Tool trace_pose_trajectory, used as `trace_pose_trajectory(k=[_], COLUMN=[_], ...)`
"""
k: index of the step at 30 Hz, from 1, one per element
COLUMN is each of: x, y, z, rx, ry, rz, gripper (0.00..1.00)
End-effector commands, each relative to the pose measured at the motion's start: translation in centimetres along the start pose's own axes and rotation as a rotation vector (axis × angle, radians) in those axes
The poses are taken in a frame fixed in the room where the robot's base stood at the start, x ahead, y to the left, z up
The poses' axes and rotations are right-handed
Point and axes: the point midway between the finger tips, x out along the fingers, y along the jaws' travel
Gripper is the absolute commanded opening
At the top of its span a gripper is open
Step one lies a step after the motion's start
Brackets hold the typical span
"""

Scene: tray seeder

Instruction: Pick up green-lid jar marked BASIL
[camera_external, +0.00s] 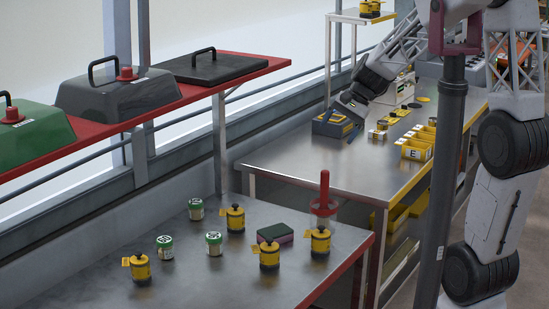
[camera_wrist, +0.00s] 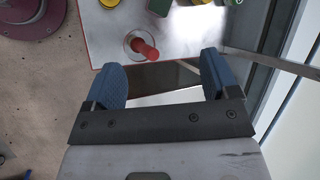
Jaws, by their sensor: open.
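My gripper (camera_external: 338,121) is above the far bench's near-left part, well away from the jars. In the wrist view my gripper (camera_wrist: 162,78) shows two blue fingers spread apart with nothing between them.
Yellow pots with black knobs (camera_external: 270,254) stand close around the jars. A green and pink sponge (camera_external: 276,233) and an upright red-handled tool (camera_external: 324,191) are right of them; the tool also shows in the wrist view (camera_wrist: 143,47). A red shelf (camera_external: 230,75) with covers runs behind.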

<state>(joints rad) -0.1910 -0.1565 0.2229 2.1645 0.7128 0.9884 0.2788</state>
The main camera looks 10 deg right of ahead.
Motion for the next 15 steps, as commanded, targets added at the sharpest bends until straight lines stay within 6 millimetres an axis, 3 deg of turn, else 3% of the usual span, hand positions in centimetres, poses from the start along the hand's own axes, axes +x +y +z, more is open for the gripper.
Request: trace_pose_trajectory(k=[15], x=[10.2], y=[-9.5], z=[-5.0], rx=[0.281], ry=[-0.195], rz=[-0.126], gripper=[0.81])
